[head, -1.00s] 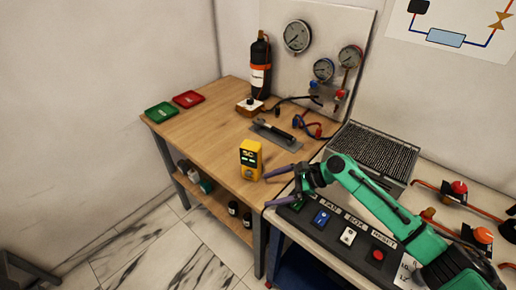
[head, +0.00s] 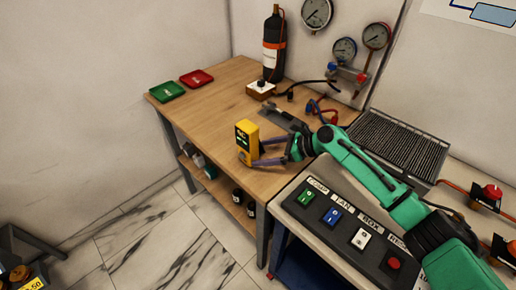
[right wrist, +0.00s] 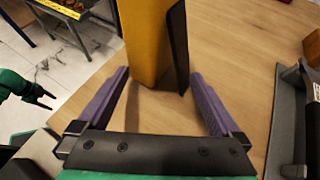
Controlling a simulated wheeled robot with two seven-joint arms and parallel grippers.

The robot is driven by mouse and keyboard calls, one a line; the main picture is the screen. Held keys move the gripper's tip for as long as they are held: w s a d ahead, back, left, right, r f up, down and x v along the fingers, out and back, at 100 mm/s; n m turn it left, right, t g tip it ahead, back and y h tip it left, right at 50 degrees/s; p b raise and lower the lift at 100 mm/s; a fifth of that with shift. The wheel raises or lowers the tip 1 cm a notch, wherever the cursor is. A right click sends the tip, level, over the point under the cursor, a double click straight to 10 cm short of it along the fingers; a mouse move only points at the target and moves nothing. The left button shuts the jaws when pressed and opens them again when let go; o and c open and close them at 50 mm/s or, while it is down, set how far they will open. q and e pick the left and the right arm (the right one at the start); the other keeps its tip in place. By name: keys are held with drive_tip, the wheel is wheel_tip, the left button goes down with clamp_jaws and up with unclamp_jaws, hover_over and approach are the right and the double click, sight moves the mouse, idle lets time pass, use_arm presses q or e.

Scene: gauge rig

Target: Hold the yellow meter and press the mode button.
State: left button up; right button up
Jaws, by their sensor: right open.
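The yellow meter (head: 252,137) stands upright on the wooden table, near its front edge. Its dark face with a lit display (head: 241,138) is turned to the left in the head view. A round grey control shows low on this face; I cannot read whether it is the mode button. My right gripper (head: 258,152) is open, with its purple fingers on either side of the meter's lower part. In the right wrist view the meter (right wrist: 147,45) rises between the fingertips, with gaps visible on both sides. My left gripper (right wrist: 42,98) shows small at the left of that view; its jaws are unclear.
A dark mat (head: 277,117) with a tool lies behind the meter. Green (head: 166,91) and red (head: 197,77) trays lie at the far left. A switch panel (head: 325,243) is at front right.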

drive_tip(key=shift+a+f, duration=0.1)
drive_tip(key=shift+a, duration=0.1)
use_arm(q)
drive_tip(key=shift+s, duration=0.2)
use_arm(e)
clamp_jaws()
use_arm(q)
clamp_jaws()
idle(1.5)
